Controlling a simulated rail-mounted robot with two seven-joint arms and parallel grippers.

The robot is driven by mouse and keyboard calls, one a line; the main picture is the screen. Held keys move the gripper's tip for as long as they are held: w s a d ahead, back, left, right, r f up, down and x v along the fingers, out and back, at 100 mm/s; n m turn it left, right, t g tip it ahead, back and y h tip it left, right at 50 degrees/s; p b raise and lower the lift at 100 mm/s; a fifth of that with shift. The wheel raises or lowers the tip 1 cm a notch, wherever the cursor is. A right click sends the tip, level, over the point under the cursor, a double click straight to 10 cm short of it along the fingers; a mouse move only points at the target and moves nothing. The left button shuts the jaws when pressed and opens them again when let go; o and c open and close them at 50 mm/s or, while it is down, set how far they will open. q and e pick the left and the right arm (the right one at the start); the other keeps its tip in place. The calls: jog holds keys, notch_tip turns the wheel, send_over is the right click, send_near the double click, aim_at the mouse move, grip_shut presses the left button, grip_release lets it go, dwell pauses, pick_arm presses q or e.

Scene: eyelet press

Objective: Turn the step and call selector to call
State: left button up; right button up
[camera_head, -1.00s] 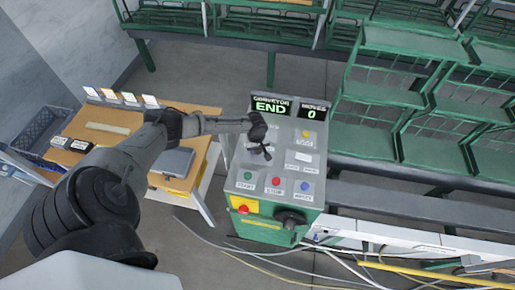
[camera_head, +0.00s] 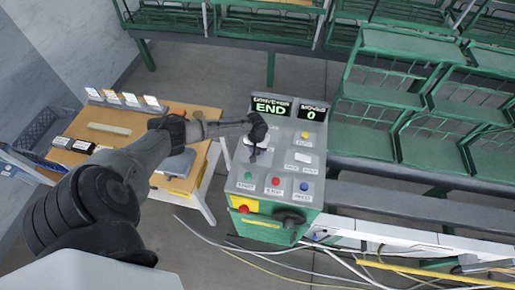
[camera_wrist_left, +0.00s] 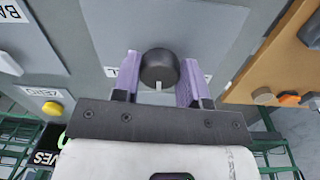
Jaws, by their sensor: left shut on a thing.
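The step and call selector is a round black knob (camera_wrist_left: 160,68) on the grey panel. Its white pointer mark faces the bottom of the wrist view, towards my gripper body. My left gripper (camera_wrist_left: 160,82) has its two purple fingers on either side of the knob and is shut on it. Labels beside the knob are mostly covered by the fingers. In the head view my left gripper (camera_head: 254,152) is over the left part of the control panel (camera_head: 240,165), where it hides most of the knob. My right gripper is in neither view.
The panel carries green (camera_head: 248,176), red (camera_head: 275,182) and blue (camera_head: 304,186) buttons, a yellow button (camera_head: 305,135) and a display (camera_head: 271,108) reading END. A wooden table (camera_head: 200,120) stands to the left. Green racks (camera_head: 385,135) stand to the right. Cables lie on the floor.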

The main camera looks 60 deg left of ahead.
pick_arm(q)
jog(key=m, duration=0.3)
jog(key=shift+m, duration=2.1)
jog(key=o, duration=0.9)
jog(key=shift+r, duration=0.1)
